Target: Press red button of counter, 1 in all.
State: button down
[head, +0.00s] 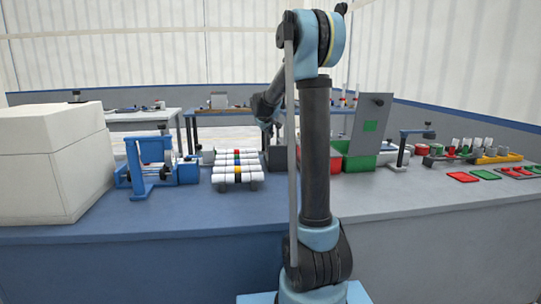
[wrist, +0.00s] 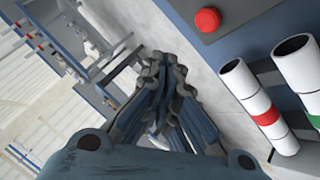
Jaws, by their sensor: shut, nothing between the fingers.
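The red button (wrist: 207,19) is a round red cap at the top of the wrist view. It sits on the dark grey face of the counter (wrist: 243,14), whose far part is cut off by the frame. My gripper (wrist: 166,66) is shut and empty, with its fingertips together. In the picture it is below and left of the button, apart from it. In the head view my gripper (head: 270,129) hangs over the table behind my arm. A dark box (head: 277,158) beneath it may be the counter; its button is not visible there.
White pipes with coloured bands (head: 236,166) lie on a rack left of my arm, and two pipe ends (wrist: 252,100) show close by in the wrist view. A blue stand (head: 149,168) is farther left. Green and red bins (head: 360,162) stand right. The front table (head: 150,222) is clear.

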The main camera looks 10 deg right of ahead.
jog(key=shift+f, duration=2.75)
jog(key=shift+s+f, duration=0.1)
jog(key=shift+f, duration=0.55)
jog(key=shift+s+f, duration=0.25)
jog(key=shift+f, duration=0.05)
dwell(0.9)
jog(key=shift+w+r, duration=0.25)
jog(key=shift+r, duration=0.4)
jog(key=shift+r, duration=2.55)
